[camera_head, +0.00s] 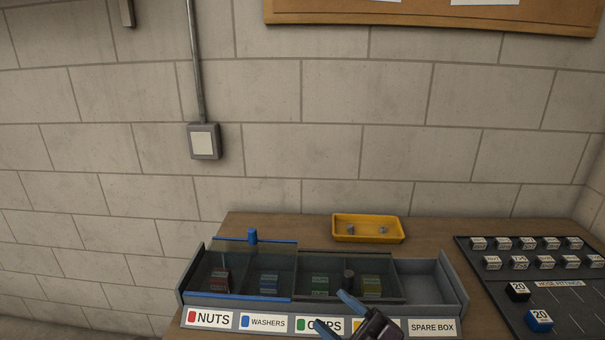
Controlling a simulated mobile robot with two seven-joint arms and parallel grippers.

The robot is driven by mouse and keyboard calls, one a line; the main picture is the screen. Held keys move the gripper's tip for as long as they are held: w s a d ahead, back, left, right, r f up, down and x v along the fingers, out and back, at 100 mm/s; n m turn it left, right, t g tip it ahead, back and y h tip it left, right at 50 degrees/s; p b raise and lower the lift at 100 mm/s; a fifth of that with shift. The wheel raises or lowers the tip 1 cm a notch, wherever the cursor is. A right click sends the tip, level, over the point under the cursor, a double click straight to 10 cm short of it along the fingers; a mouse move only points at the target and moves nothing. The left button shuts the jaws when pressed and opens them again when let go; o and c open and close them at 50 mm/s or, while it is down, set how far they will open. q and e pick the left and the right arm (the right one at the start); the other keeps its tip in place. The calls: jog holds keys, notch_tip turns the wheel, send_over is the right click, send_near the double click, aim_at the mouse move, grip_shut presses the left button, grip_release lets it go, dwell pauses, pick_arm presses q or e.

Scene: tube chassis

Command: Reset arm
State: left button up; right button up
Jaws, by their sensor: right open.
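My right gripper (333,312) is at the bottom middle, in front of the divided grey box (455,292). Its blue-tipped fingers are apart, with nothing seen between them. It covers part of the clips label (305,325) and most of the label to the right of it. Whether it touches the box I cannot tell. My left gripper is not in view.
A clear blue-edged cover with a blue knob (252,236) lies over the nuts and washers compartments. A dark knob (349,276) stands by the clips compartment. The spare compartment looks empty. A yellow tray (367,239) is behind; a dark board (490,285) with labelled blocks is right.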

jog(key=s+d+f+m+t+h, duration=0.2)
jog(key=d+f+m+t+h, duration=0.3)
jog(key=d+f+m+h, duration=0.85)
jog(key=s+d+f+m+g+h, duration=0.5)
jog(key=s+d+f, duration=0.3)
jog(key=s+f, duration=0.3)
notch_tip(320, 180, down, 3)
jog(key=shift+s+d+r+g+h, duration=0.15)
jog(key=shift+s+d+g+h, duration=0.2)
jog(key=shift+g, duration=0.25)
